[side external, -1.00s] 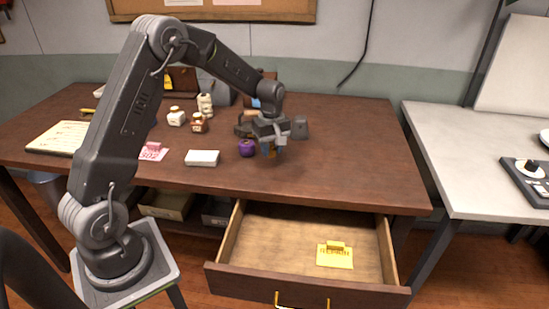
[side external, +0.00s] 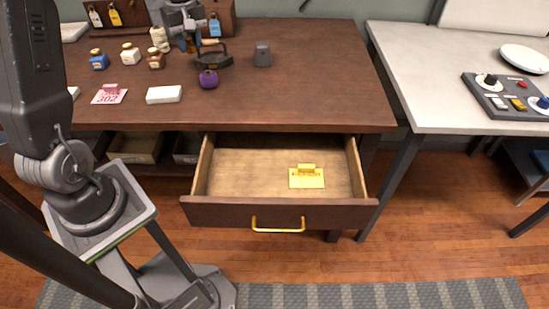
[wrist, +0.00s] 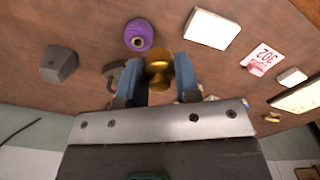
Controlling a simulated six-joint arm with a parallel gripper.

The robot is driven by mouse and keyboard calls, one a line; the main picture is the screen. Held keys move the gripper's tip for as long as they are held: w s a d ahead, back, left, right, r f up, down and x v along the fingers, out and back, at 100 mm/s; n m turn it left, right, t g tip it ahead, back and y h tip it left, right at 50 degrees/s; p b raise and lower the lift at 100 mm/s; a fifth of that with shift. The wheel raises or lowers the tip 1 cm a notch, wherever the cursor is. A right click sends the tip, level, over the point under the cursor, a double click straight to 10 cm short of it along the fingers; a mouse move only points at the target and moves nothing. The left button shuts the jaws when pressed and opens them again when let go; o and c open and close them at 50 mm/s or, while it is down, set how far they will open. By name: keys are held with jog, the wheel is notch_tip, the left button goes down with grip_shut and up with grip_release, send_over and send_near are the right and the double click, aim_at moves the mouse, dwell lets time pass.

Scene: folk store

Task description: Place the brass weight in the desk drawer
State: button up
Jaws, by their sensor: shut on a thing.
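The brass weight (wrist: 158,70) is a small rounded gold-coloured piece. My gripper (wrist: 160,78) is shut on it, with a blue finger on each side. In the side view my gripper (side external: 190,42) is over the back of the desk, behind the purple ball (side external: 208,78) and beside the black iron (side external: 212,56); the weight is hard to make out there. The desk drawer (side external: 235,176) is pulled open at the front, below the desktop. A yellow tag card (side external: 307,179) lies in its right half, and the rest of its floor is bare.
A grey block (side external: 262,54) stands right of the iron. Several small bottles, including a blue one (side external: 99,60), stand to the left. A white box (side external: 164,94) and a pink 302 tag (side external: 109,95) lie near the front. The desk's right half is clear.

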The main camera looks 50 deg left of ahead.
jog(key=s+d+r+m, duration=0.1)
jog(key=s+d+m, duration=0.2)
jog(key=d+m, duration=0.6)
jog(key=m, duration=0.7)
send_over(254, 189)
notch_tip(254, 189, down, 27)
jog(key=shift+d+r, duration=0.1)
jog(key=shift+f, duration=2)
jog(key=shift+f, duration=0.1)
jog(key=o, duration=0.5)
jog(key=shift+f, duration=0.1)
jog(key=o, duration=0.5)
jog(key=shift+c, duration=0.2)
